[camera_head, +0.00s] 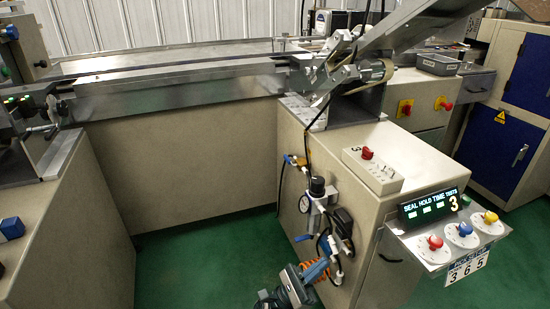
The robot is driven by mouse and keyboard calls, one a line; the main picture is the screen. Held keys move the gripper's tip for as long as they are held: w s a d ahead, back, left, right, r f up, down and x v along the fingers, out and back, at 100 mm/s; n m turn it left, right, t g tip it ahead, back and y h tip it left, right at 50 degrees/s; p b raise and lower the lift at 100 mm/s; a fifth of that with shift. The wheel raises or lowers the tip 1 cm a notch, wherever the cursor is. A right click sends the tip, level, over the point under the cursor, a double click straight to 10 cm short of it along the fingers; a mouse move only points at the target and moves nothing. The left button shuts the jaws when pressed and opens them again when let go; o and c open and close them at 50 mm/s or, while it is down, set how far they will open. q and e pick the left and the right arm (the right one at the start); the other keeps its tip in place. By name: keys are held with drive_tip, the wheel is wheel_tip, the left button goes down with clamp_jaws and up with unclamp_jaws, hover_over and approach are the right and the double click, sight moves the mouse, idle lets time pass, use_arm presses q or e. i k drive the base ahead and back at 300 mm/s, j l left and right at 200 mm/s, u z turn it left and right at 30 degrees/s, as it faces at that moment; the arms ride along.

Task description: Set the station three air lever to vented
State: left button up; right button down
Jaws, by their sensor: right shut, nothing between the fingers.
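The station three air unit is mounted on the side of the beige cabinet (345,135). It has a round pressure gauge (304,204), a dark-capped regulator (317,187) and dark hoses. A small blue handle (302,238) sticks out to the left below the gauge, and a blue fitting (290,159) sits higher up. I cannot tell for certain which one is the air lever or how it is set. My right gripper (296,284) is low in front of the cabinet, shut and empty, below the air unit and close to an orange coiled hose (318,271). My left gripper is not in view.
A control panel (432,252) with red, blue and yellow knobs and a lit display (431,208) juts out at the right. A small box with a red knob (367,153) sits on the cabinet top. Green floor (205,262) is clear to the left of the gripper.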

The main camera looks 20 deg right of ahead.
sight(286, 158)
drive_tip(key=i+j, duration=0.1)
drive_tip(key=i, duration=1.3)
